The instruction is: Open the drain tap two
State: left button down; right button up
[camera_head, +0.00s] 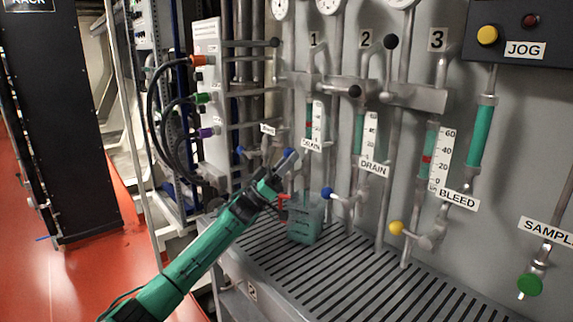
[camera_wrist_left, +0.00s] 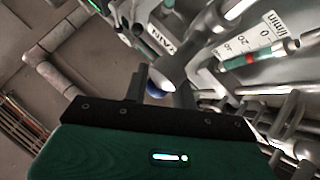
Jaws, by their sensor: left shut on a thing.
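My left gripper (camera_head: 281,164) reaches in from the left and is shut on a blue ball knob (camera_head: 290,153), close to the left DRAIN label (camera_head: 312,145) under column 1. The left wrist view shows the blue knob (camera_wrist_left: 156,90) between the two fingers (camera_wrist_left: 162,92), partly hidden by them. A second blue knob (camera_head: 327,191) sits on a lever below the DRAIN label (camera_head: 374,168) of column 2, apart from my gripper. A third blue knob (camera_head: 240,150) is farther left. My right gripper is not in view.
A teal see-through container (camera_head: 305,222) stands on the slotted grey tray (camera_head: 375,272) below the taps. A yellow knob (camera_head: 396,228) is at the BLEED tap. Vertical pipes stand close around the gripper. A black rack (camera_head: 45,120) stands at the left.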

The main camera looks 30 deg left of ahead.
pick_arm(q)
jog(key=m+g, duration=0.1)
jog(key=m+g+h, duration=0.1)
jog(key=shift+s+d+f+m+g, duration=0.1)
jog(key=shift+d+m+g, duration=0.2)
jog(key=shift+g, duration=0.1)
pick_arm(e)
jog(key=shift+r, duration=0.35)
pick_arm(q)
jog(key=shift+m, duration=0.3)
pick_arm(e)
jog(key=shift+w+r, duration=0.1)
pick_arm(q)
jog(key=c, duration=1.5)
grip_release()
